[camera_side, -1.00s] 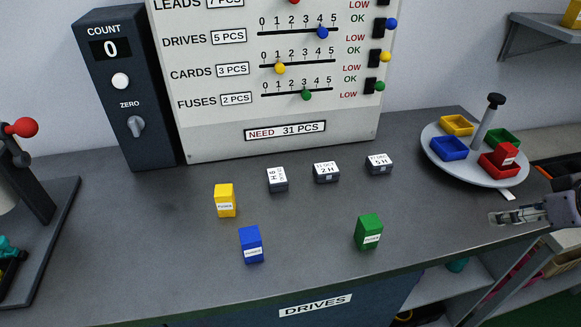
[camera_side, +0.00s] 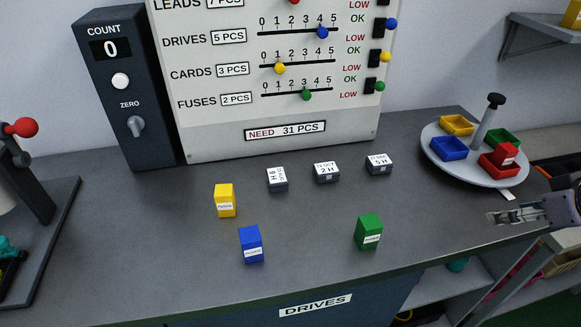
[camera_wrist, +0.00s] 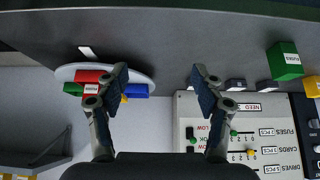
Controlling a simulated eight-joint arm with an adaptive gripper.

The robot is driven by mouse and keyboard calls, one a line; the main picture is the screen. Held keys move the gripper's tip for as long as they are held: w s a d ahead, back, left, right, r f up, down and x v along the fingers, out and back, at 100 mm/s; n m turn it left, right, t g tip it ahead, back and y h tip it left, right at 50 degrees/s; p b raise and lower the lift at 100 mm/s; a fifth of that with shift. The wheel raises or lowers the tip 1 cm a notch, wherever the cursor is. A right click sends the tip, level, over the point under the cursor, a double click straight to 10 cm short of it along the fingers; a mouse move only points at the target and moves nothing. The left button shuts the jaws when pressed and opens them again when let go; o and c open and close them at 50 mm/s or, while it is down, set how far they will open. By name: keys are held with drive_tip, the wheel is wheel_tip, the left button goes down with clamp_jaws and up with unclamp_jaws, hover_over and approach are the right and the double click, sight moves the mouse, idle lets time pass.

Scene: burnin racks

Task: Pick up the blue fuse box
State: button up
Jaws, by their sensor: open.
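The blue fuse box (camera_side: 251,245) stands upright on the dark counter near its front edge, with a white label on its front. In the side view it is front-left of the green box and just in front of the yellow box. My gripper (camera_side: 492,217) is at the right edge of the side view, far to the right of the blue box. In the wrist view my gripper (camera_wrist: 162,80) shows two fingers spread apart with nothing between them. The blue box does not show in the wrist view.
A yellow box (camera_side: 225,201) and a green box (camera_side: 368,232) stand nearby. Three grey blocks (camera_side: 326,173) lie behind them, before the white panel (camera_side: 220,149). A round tray (camera_side: 436,165) with coloured bins stands at right. The counter between the blue and green boxes is clear.

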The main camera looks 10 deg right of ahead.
drive_tip(key=w+a+r+n+y, duration=0.2)
drive_tip(key=w+a+r+n, duration=0.3)
drive_tip(key=a, duration=0.4)
drive_tip(key=n+g+y, duration=0.4)
drive_tip(key=n+g, duration=0.1)
drive_tip(key=n, duration=0.7)
approach(251, 235)
drive_tip(key=shift+x, duration=5.2)
drive_tip(key=c, duration=1.4)
